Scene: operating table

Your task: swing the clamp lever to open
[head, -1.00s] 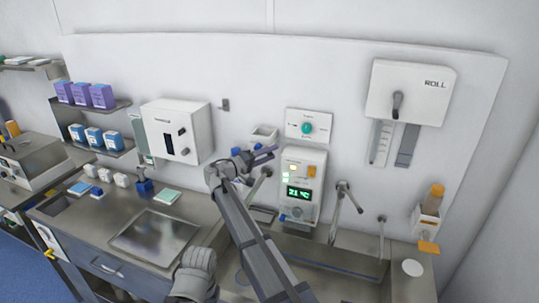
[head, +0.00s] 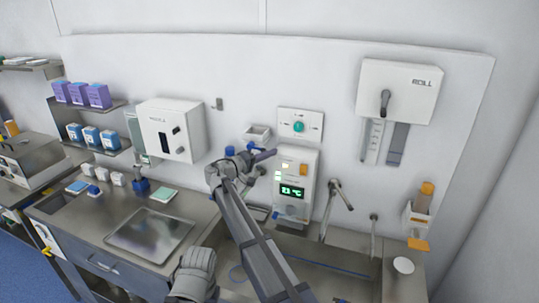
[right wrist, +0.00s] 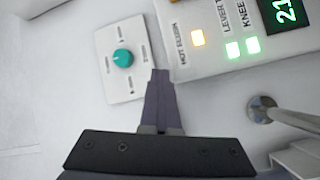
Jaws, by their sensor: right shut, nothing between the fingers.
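A dark lever (head: 385,103) hangs downward on the front of the white wall box marked ROLL (head: 424,84). No label shows whether it is the clamp lever. My right gripper (head: 272,154) is shut and empty, in front of the wall, well left of and below that lever. In the right wrist view its closed fingers (right wrist: 160,80) point between a white plate with a teal knob (right wrist: 123,58) and the lit control panel (right wrist: 213,30). They overlap the gap between the two; contact cannot be told. My left gripper is out of view.
Below are a long sink trough (head: 330,258) and metal swing-arm taps (head: 340,195). An orange-topped bottle holder (head: 418,218) is at the right. A white cabinet (head: 171,131) and a steel counter (head: 188,212) lie left. The wall between plate and ROLL box is clear.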

